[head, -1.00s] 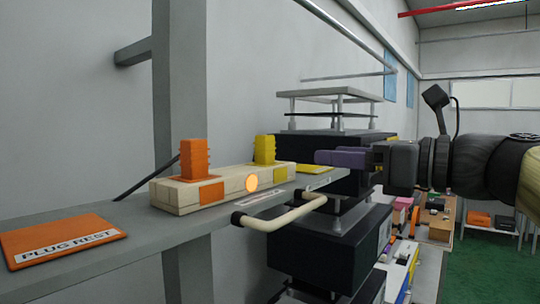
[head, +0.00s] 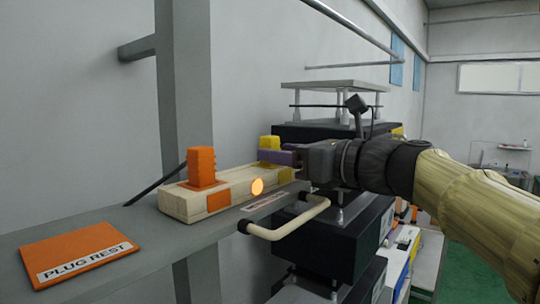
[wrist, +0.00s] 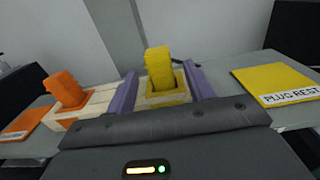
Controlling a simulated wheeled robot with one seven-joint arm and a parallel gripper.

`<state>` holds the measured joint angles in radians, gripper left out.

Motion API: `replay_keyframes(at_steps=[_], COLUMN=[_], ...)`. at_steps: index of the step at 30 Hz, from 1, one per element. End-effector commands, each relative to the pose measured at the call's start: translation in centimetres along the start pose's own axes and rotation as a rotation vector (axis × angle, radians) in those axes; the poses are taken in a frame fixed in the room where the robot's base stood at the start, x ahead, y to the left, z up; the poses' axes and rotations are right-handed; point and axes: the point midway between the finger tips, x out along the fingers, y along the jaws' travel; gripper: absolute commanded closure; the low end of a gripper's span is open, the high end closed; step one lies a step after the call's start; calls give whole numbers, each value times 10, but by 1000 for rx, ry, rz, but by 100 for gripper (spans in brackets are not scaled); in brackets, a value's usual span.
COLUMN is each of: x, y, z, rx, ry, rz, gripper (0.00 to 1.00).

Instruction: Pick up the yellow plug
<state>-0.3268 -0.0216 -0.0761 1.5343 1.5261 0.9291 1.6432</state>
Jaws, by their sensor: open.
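The yellow plug (head: 269,142) stands upright in the right-hand end of a pale wooden block (head: 232,191). Its lower part is hidden behind a purple finger in the head view. My gripper (head: 275,156) reaches in from the right at the plug's height. In the wrist view the yellow plug (wrist: 159,66) stands between the two purple fingers of my open gripper (wrist: 161,76), with gaps visible on both sides. An orange plug (head: 201,166) stands in the left end of the block.
The block sits on a grey shelf (head: 150,225) with a cream handle (head: 290,222) at its front. An orange plug rest pad (head: 75,248) lies at left. A yellow plug rest pad (wrist: 275,82) lies to the right in the wrist view. A grey post (head: 183,80) rises behind.

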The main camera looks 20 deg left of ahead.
Motion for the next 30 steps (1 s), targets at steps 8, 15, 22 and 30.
replay_keyframes(at_steps=[8, 15, 22, 30], x=[22, 50, 52, 52], y=[0, -1, -1, -1], z=[4, 2, 0, 0], rx=[3, 0, -1, 0], ry=[2, 1, 0, 0], rz=[4, 1, -1, -1], gripper=[47, 47, 47, 47])
